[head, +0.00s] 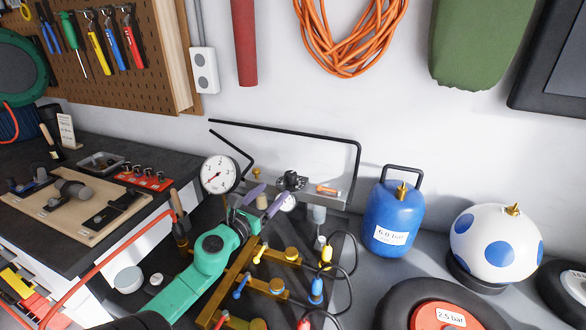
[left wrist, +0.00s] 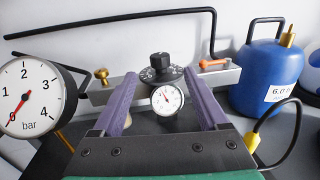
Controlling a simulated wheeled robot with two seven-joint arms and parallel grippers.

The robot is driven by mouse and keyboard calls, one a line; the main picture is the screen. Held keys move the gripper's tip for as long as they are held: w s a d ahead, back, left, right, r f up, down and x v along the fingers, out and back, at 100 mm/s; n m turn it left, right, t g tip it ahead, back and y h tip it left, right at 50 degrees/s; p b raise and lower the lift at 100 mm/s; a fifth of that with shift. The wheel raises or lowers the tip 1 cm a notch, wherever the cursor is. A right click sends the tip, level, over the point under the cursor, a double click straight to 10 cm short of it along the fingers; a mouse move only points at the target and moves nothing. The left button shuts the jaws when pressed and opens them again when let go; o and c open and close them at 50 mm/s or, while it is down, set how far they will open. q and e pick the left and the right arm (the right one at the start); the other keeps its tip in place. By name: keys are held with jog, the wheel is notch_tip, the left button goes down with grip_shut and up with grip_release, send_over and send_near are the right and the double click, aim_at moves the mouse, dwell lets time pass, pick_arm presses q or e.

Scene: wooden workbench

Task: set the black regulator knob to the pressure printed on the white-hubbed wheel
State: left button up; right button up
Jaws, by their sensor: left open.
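The black regulator knob (head: 291,180) sits on top of the regulator on a grey rail. In the left wrist view the knob (left wrist: 159,61) stands upright on a dark marked dial, its setting too small to read. My left gripper (head: 262,199), with purple fingers, is open just in front of it. In the wrist view the fingers (left wrist: 160,85) frame the regulator without visibly touching the knob. A small white gauge (left wrist: 167,98) is below the knob. A wheel with a pale hub (head: 573,284) is cut off at the right edge; no pressure print is readable. My right gripper is not in view.
A large bar gauge (left wrist: 30,97) stands left, needle near zero. A blue tank (head: 391,217) labelled 6.0 bar and a spotted ball (head: 497,243) stand right. A red-hubbed wheel (head: 440,314) reads 2.5 bar. Brass valves (head: 243,262) and cables lie in front. A black bar (head: 290,131) runs behind.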

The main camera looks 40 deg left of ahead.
aim_at(287, 177)
pick_arm(q)
jog(key=w, duration=0.3)
jog(key=w+a, duration=0.1)
jog(key=w, duration=0.2)
jog(key=w+a, duration=0.1)
jog(key=w, duration=0.3)
jog(key=shift+f+p, duration=0.2)
jog(key=shift+p, duration=0.2)
jog(key=shift+w+r, duration=0.1)
jog(key=shift+w, duration=0.5)
grip_shut()
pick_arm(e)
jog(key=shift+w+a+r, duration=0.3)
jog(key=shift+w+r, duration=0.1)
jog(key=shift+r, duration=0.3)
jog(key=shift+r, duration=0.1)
